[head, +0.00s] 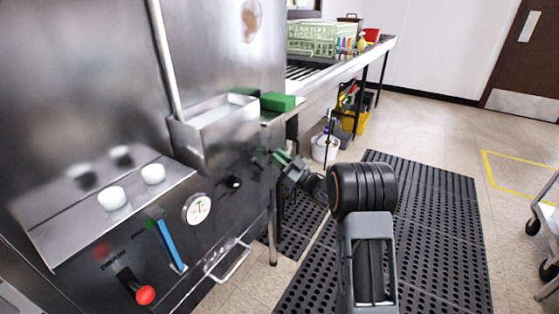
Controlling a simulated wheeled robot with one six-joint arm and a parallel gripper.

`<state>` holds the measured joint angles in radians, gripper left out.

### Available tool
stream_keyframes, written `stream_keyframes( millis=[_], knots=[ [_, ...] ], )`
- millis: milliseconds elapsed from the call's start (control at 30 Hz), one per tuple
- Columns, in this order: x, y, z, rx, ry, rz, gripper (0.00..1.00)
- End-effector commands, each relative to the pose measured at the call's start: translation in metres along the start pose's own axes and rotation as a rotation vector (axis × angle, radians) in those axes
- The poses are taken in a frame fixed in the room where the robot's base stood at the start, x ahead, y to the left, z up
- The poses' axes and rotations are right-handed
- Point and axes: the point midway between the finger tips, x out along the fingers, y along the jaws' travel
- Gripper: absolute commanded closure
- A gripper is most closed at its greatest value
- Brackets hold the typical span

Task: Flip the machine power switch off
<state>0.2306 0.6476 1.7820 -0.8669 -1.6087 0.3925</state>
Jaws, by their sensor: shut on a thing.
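The steel dish machine (215,205) stands at the left with its control front facing me. My gripper (266,158) reaches to the right end of that front, just below the tray ledge. Its jaws are shut on a small part there, which looks like the power switch. The jaws hide most of it, so I cannot read its position. A small black knob (234,182) sits on the front just left of my gripper, apart from it.
A round gauge (198,208), a blue lever (171,244) and a red-tipped drain lever (145,294) are on the front. A green block (277,102) lies on the ledge above my gripper. Black mats (430,220) cover the open floor at right.

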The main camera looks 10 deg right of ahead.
Motion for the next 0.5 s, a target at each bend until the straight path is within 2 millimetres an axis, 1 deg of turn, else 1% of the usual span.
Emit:
stream_keyframes(
  millis=[233,267,500],
  knots=[
    [0.0002,0.0,-0.0001,0.0,0.001,0.0,1.0],
    [0.0002,0.0,-0.0001,0.0,0.001,0.0,0.83],
    [0.0002,-0.0001,0.0,0.0,0.0,-0.001,0.6]
  ],
)
